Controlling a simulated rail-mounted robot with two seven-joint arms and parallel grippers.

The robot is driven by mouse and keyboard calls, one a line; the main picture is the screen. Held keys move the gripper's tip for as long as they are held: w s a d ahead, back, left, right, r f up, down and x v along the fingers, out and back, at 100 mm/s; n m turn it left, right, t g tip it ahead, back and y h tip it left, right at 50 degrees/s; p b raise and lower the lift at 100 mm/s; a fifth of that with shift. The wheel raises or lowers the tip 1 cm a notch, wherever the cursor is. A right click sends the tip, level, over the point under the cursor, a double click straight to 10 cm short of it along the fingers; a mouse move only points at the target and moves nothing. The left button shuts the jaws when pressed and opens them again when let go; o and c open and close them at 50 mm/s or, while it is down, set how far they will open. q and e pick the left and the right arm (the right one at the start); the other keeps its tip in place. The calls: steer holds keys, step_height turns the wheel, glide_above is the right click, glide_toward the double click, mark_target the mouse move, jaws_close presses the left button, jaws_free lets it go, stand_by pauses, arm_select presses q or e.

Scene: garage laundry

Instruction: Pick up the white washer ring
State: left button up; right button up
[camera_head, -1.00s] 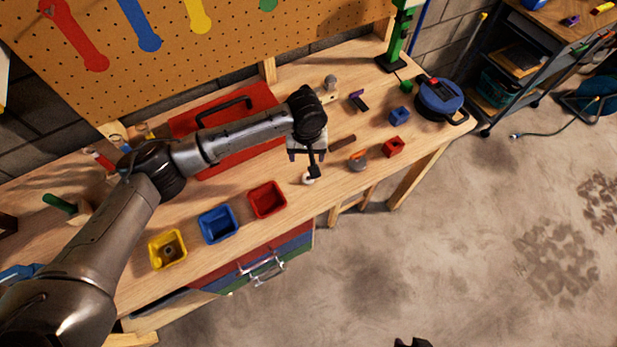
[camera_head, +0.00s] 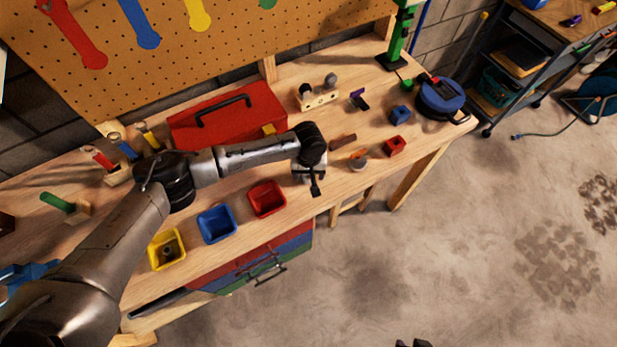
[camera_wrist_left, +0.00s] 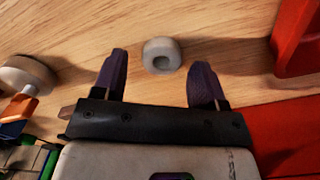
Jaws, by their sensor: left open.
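My left gripper (camera_wrist_left: 160,63) is open and empty. Its two dark fingers point at the bench on either side of the ring, which sits between and slightly beyond the fingertips, with clear gaps to both. In the head view my left gripper (camera_head: 315,188) hangs over the front part of the bench, and I cannot make out the ring there. A dark piece at the bottom edge may be my right gripper (camera_head: 413,343), mostly cut off.
Red (camera_head: 267,199), blue (camera_head: 217,224) and yellow (camera_head: 167,249) bins stand along the front edge, left of the gripper. A red toolbox (camera_head: 230,115) stands behind. A grey round piece with an orange part (camera_head: 358,161) and a red block (camera_head: 394,145) lie to the right.

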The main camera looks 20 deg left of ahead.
arm_select(q)
steer(key=shift+f, duration=0.45)
steer(key=shift+c, duration=0.5)
steer(key=c, duration=0.9)
